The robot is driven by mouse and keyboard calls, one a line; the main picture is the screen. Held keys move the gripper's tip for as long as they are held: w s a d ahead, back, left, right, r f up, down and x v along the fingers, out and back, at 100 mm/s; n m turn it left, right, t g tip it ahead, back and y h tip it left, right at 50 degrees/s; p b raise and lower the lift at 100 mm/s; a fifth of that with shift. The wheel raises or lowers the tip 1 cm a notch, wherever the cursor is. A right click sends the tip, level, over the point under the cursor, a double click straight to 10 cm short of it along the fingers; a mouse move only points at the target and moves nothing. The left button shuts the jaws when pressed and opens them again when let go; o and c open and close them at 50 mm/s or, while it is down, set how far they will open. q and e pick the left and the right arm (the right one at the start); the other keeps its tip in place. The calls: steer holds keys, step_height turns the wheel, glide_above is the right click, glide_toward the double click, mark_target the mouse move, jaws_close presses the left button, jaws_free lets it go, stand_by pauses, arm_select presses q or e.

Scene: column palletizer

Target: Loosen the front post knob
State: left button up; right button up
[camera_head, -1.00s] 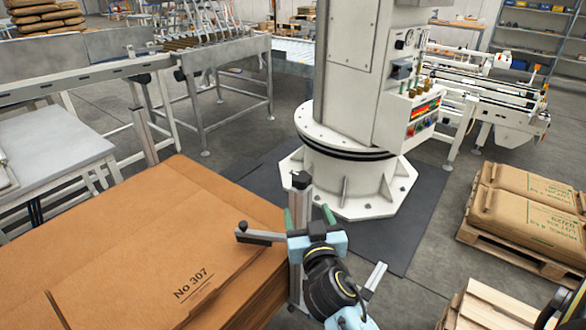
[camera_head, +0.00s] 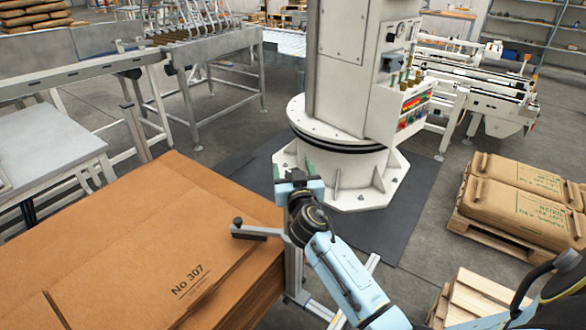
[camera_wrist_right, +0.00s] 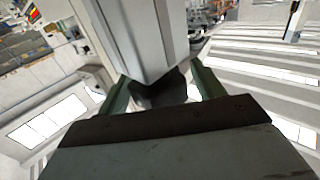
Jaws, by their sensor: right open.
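The front post (camera_head: 293,268) is a grey upright at the right corner of the brown stack; my right arm hides its top in the head view. In the right wrist view the light grey post (camera_wrist_right: 142,40) comes down from the top. A dark rounded part, apparently the knob (camera_wrist_right: 165,90), shows at its lower end, partly hidden. My right gripper (camera_head: 296,170) is open at the post's top. Its green fingers (camera_wrist_right: 163,92) stand on either side of the dark part; contact cannot be told. My left gripper is not in view.
A dark bar with a small knob (camera_head: 238,223) juts left from the post over the brown sheet stack (camera_head: 120,235). The white machine column (camera_head: 345,165) stands behind my gripper. A pallet with brown sacks (camera_head: 520,205) is at the right, with grey floor between.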

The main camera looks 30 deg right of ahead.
steer(key=shift+w, duration=0.1)
steer(key=shift+c, duration=0.2)
steer(key=c, duration=0.9)
